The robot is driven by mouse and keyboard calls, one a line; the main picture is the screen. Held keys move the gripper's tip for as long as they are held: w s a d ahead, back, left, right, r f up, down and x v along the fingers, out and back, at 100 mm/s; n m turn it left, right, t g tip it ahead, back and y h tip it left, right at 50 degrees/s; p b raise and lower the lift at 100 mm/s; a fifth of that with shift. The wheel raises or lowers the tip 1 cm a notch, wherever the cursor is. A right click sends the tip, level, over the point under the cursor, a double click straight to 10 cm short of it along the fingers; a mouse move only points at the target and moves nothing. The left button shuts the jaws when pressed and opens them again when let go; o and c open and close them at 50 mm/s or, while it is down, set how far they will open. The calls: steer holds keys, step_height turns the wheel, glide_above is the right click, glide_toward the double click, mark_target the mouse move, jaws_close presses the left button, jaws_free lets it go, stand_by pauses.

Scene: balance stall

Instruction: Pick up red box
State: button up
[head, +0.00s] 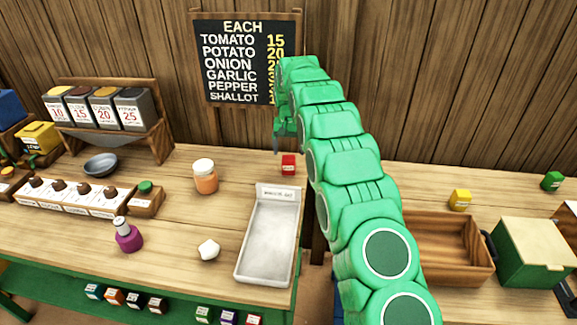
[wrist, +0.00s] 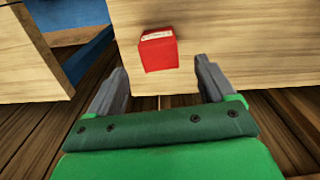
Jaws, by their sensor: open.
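The red box (head: 288,165) is a small cube with a pale label. It stands on the wooden table near its right edge, behind the metal tray. In the wrist view the red box (wrist: 158,50) lies ahead of my gripper (wrist: 160,85), between the lines of the two fingers and beyond their tips. The fingers are apart with nothing between them. In the head view my gripper (head: 278,148) hangs just left of the box, partly hidden by my green arm. The gripper does not appear to touch the box.
The metal tray (head: 268,240) lies in front of the box. An orange jar (head: 205,177) stands to the left. A gap separates this table from the right one, which holds a wooden crate (head: 450,268) and a yellow box (head: 460,199). A price board (head: 248,60) stands behind.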

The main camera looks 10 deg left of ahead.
mark_target(289, 156)
steer(key=shift+f, duration=3.25)
steer(key=shift+c, duration=0.5)
steer(key=c, duration=1)
